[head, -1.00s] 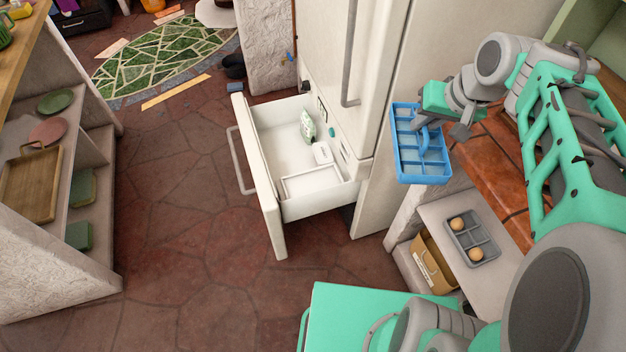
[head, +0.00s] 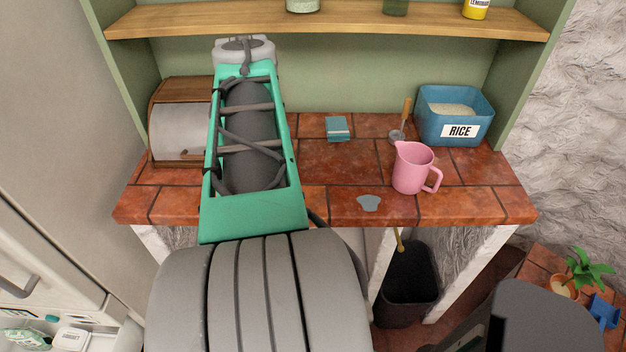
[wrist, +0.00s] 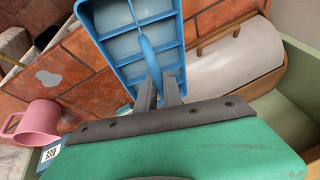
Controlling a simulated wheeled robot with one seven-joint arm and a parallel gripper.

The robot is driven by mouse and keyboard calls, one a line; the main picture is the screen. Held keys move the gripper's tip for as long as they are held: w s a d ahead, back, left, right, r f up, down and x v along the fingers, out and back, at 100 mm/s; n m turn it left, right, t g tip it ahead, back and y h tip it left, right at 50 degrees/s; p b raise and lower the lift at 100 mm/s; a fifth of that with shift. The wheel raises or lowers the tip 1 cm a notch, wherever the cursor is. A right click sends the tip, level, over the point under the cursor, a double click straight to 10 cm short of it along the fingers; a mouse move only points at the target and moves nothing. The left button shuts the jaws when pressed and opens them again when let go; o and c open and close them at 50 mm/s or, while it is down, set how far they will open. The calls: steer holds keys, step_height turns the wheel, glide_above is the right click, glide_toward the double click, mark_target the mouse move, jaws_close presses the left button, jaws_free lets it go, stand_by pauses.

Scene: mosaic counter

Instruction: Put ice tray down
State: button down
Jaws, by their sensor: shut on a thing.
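The blue ice tray (wrist: 138,40) shows in the wrist view with its pale blue compartments facing the camera. My gripper (wrist: 160,88) is shut on the tray's blue handle, and the tray extends beyond the fingers. Behind it in that view is the red tiled counter (wrist: 75,80); I cannot tell how far the tray is from it. In the head view my arm covers the gripper and the tray, and the counter (head: 345,165) lies in front of me.
On the counter are a pink pitcher (head: 412,168), a blue rice bin (head: 455,116), a small teal block (head: 337,128), a grey puddle (head: 369,203) and a wooden bread box (head: 180,120). A shelf (head: 330,22) runs above. Bare tiles lie between block and puddle.

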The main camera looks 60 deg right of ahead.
steer(key=s+m+g, duration=0.6)
steer(key=s+m, duration=1)
steer(key=s, duration=0.1)
steer(key=w+d+f, duration=0.2)
steer(key=d+f, duration=0.1)
steer(key=f, duration=0.1)
steer(key=w+d+f+p, duration=0.1)
steer(key=w+d+f, duration=0.1)
steer(key=d+f, duration=0.1)
steer(key=w+d+f, duration=0.2)
steer(key=d+f, duration=0.2)
steer(key=d, duration=0.1)
steer(key=shift+w+d+f+p, duration=0.25)
steer(key=shift+f+p, duration=0.1)
steer(key=shift+f, duration=0.35)
steer(key=c, duration=1.5)
jaws_free()
steer(key=shift+r, duration=0.1)
